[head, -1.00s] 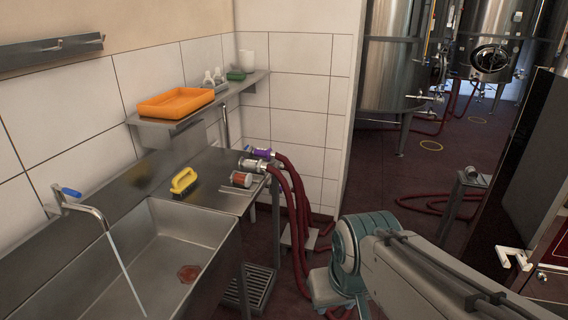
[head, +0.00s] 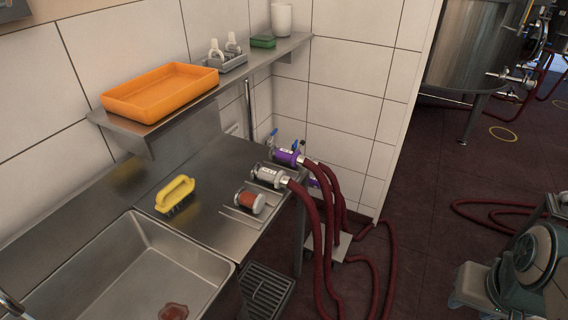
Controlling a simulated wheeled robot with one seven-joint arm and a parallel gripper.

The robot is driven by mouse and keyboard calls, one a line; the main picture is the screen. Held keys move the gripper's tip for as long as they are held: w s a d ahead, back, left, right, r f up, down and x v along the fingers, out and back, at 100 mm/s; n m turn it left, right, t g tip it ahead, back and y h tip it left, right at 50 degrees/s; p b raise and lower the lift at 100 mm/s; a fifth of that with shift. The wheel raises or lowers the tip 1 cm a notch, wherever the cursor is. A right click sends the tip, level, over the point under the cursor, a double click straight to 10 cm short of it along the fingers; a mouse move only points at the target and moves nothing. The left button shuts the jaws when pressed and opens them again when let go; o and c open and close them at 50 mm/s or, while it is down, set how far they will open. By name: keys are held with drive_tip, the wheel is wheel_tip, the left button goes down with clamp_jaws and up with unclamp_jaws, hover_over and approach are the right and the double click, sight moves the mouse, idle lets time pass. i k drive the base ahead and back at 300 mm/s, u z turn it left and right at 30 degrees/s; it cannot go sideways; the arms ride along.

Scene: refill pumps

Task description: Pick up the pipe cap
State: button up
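I cannot make out for certain which thing is the pipe cap. A small cylinder with a red-brown middle and pale ends (head: 250,201) lies on thin rods near the counter's right edge. Behind it are a grey hose fitting (head: 268,175) and a purple hose fitting (head: 287,157), each with a dark red hose attached.
The steel counter (head: 215,160) adjoins a sink (head: 135,262). A yellow-handled brush (head: 175,192) stands on it. Above, a shelf (head: 165,133) holds an orange tray (head: 160,88), small bottles, a green block (head: 263,42) and a white cup (head: 281,19). Red hoses (head: 328,235) hang down to the floor.

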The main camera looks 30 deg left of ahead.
sight(243, 196)
drive_tip(key=u, duration=0.55)
drive_tip(key=i, duration=1.05)
drive_tip(key=u, duration=1.05)
drive_tip(key=i, duration=0.25)
drive_tip(key=u, duration=0.25)
